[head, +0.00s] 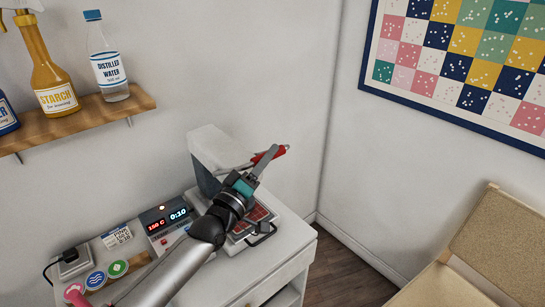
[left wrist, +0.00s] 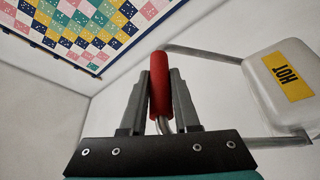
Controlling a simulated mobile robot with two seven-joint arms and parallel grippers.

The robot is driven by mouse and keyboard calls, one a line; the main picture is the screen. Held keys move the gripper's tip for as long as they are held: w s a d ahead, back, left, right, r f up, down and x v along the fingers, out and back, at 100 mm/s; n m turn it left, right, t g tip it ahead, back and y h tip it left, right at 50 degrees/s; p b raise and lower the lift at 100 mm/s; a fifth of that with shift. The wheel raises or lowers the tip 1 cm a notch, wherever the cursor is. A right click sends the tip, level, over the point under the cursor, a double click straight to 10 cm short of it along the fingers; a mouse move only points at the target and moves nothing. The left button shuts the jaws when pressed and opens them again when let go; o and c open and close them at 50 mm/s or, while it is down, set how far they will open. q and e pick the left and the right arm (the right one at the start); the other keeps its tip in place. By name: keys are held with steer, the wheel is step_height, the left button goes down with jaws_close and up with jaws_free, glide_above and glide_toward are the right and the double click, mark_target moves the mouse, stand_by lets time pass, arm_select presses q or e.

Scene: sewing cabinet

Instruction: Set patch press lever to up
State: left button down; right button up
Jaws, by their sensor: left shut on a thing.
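The patch press stands on the white cabinet, its pale upper body (head: 213,148) against the wall and its red-patterned lower part (head: 262,212) in front, partly hidden by my arm. The press lever has a red grip (head: 278,152), which also shows in the left wrist view (left wrist: 160,85) with a metal bar frame leading to a white part labelled HOT (left wrist: 280,80). My left gripper (head: 268,158) is shut on the red grip, one finger on each side of it. The lever's exact angle is hard to tell. My right gripper is not in view.
A control box (head: 163,226) with lit red and blue readouts sits left of the press. Round coloured badges (head: 96,279) and a plug (head: 72,262) lie further left. A wooden shelf (head: 82,118) with bottles hangs above. A tan chair (head: 495,245) stands at right.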

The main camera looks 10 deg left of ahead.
arm_select(q)
steer(key=w+a+r+n+g+y+p, duration=0.1)
steer(key=w+a+r+n+p, duration=0.2)
steer(key=a+r+n+p, duration=0.1)
steer(key=shift+w+a+r+n+y+p, duration=0.3)
steer(key=shift+r+n+p, duration=0.4)
steer(key=c, duration=0.7)
jaws_free()
steer(key=shift+w+a, duration=0.1)
steer(key=shift+o, duration=0.2)
steer(key=v, duration=1.5)
steer(key=shift+s+r+b, duration=0.2)
steer(key=shift+r+b, duration=0.05)
steer(key=shift+b, duration=0.15)
